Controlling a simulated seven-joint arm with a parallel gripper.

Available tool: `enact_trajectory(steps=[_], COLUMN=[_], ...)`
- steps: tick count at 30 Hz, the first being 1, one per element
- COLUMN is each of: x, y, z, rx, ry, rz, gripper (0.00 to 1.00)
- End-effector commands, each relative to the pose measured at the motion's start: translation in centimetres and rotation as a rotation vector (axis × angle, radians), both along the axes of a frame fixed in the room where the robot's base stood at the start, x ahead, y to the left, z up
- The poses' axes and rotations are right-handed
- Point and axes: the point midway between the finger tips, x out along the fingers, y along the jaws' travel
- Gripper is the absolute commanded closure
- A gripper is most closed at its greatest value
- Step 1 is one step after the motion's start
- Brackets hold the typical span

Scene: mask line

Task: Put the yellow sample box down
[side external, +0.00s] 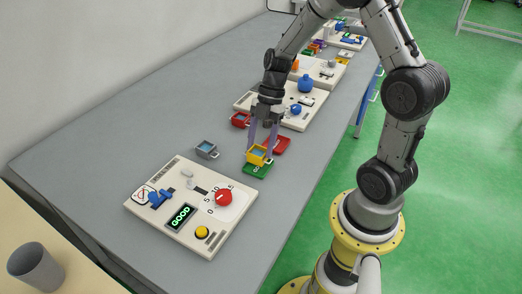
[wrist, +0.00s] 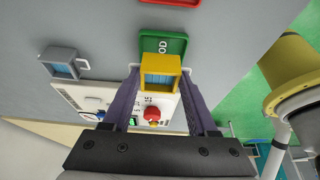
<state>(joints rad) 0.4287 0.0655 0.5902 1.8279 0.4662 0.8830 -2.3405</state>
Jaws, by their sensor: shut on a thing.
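The yellow sample box (side external: 256,157) has a blue inside and a small handle. My gripper (side external: 264,148) is shut on it, with one purple finger on each side. In the wrist view the yellow box (wrist: 160,73) sits between the fingers (wrist: 160,90). A green tray (side external: 257,171) lies just under or in front of the box. I cannot tell whether the box touches the tray.
A red tray (side external: 280,146) lies beside the green one. A grey box (side external: 207,150) with a handle stands to the left, and a red box (side external: 240,120) farther back. A panel (side external: 150,200) with a lit "GOOD" display (side external: 181,217) lies in front. Table is clear at left.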

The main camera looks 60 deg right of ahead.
Motion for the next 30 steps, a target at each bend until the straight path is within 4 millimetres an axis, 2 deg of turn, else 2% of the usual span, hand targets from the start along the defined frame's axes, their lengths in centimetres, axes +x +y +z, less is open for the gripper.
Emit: enact_trajectory(steps=[3, 5, 16, 17, 18, 21, 22, 30], x=[-0.2, -0.2, -0.1, -0.1, -0.1, -0.1, -0.1, -0.1], y=[0.1, 0.1, 0.0, 0.0, 0.0, 0.0, 0.0, 0.0], z=[-1.8, -2.3, -2.7, -2.7, -2.7, -2.7, -2.7, -2.6], rx=[0.002, 0.002, 0.001, 0.001, 0.000, 0.001, 0.001, 0.001], ry=[0.006, 0.005, 0.003, 0.003, 0.001, 0.002, 0.002, 0.002], rz=[-0.001, -0.001, -0.001, -0.001, -0.001, -0.001, -0.001, -0.001], gripper=[1.00, 1.00, 1.00, 0.39, 0.32, 0.14, 0.11, 0.11])
